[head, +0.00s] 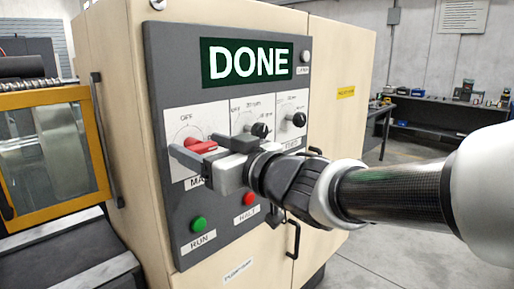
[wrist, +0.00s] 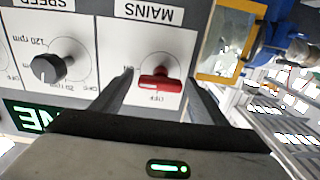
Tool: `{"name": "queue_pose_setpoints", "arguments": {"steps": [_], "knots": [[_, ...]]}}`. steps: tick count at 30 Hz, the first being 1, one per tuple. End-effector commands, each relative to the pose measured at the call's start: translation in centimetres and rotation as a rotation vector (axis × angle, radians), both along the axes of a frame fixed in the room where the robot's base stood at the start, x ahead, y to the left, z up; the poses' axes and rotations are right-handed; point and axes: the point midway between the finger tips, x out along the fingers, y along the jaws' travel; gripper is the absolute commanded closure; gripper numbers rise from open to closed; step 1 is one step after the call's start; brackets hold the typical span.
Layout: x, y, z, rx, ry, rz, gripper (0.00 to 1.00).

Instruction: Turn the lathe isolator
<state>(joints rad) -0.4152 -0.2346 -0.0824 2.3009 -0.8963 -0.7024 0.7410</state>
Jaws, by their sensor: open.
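The lathe isolator is a red handle (head: 202,147) on a white plate marked MAINS, at the left of the grey panel (head: 170,227). In the wrist view, which is upside down, the red handle (wrist: 153,84) lies level, in line with the ON mark at its left; OFF is below it. My gripper (head: 207,153) is open in front of the plate. In the wrist view my gripper's fingers (wrist: 160,88) stand on either side of the handle, with a gap at each side. The fingers partly hide the plate in the head view.
The lit display (head: 247,61) reads DONE. Two black knobs (head: 299,119) sit right of the isolator, one marked SPEED (wrist: 47,68). A green RUN button (head: 198,224) and a red HALT button (head: 249,198) are below. A door handle (head: 104,138) stands out at left.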

Motion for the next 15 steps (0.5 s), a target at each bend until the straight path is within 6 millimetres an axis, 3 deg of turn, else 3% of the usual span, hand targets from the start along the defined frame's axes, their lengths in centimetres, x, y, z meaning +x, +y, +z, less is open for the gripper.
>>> {"name": "queue_pose_setpoints", "arguments": {"steps": [8, 15], "knots": [[0.08, 0.11, 0.00, 0.000, 0.000, 0.000, 0.33], [0.06, 0.09, -0.01, -0.001, 0.001, 0.000, 0.73]]}}
